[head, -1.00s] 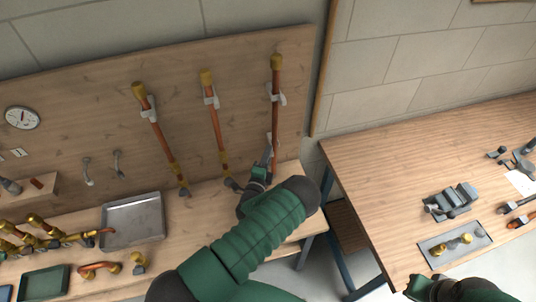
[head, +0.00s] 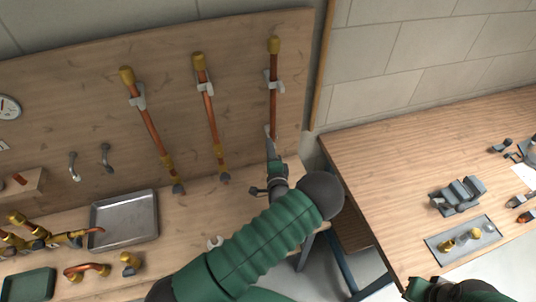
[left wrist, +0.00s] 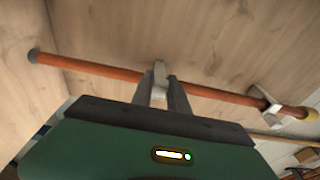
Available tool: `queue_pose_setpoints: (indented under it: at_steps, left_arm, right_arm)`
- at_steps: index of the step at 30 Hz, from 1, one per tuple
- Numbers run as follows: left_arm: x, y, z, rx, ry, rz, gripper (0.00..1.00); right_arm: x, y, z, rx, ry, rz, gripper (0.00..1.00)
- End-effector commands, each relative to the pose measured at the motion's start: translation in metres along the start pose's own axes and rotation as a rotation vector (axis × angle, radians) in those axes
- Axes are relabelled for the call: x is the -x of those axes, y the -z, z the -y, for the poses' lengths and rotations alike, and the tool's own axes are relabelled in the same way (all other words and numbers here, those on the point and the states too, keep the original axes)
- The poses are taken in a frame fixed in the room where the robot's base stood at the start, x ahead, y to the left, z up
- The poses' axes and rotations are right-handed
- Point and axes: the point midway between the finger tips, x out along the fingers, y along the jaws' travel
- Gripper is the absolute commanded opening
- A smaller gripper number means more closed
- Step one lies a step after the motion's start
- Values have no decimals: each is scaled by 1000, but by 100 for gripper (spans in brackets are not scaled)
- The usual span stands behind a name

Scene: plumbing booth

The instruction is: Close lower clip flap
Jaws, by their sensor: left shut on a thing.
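The right-hand copper pipe (head: 273,108) hangs upright on the wooden board, with a yellow cap on top. Its upper clip (head: 274,87) shows in the head view, and also at the right in the left wrist view (left wrist: 268,106). The pale lower clip (left wrist: 159,72) stands at the pipe in the left wrist view. My left gripper (head: 270,135) is at the pipe's lower part. In the wrist view its fingers (left wrist: 160,92) are closed about the lower clip's flap, partly hiding it. Part of my right arm shows at the bottom right; its fingers cannot be made out.
Two more clipped pipes (head: 211,118) hang to the left. A second table (head: 390,180) with a grey vise (head: 457,195) stands at the right.

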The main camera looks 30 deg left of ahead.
Motion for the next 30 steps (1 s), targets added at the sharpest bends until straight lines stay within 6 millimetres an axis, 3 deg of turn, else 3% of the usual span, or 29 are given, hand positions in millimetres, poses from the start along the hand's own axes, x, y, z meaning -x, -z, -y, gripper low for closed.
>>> queue_pose_setpoints:
  at_steps: [1, 3, 24, 30]
  left_arm:
    - [1, 2, -11, 5, -6, 44, 0]
    - [1, 4, -12, 6, -7, 109, 0]
    - [-5, 24, -14, 3, -9, 745, 0]
    - [-6, 27, -12, 0, -10, 851, 0]
  right_arm:
    - [-17, -4, 0, 0, 0, 0, 0]
    - [-28, -7, 0, 0, 0, 0, 0]
    - [-133, -31, 0, 0, 0, 0, 0]
    - [-152, -36, 0, 0, 0, 0, 0]
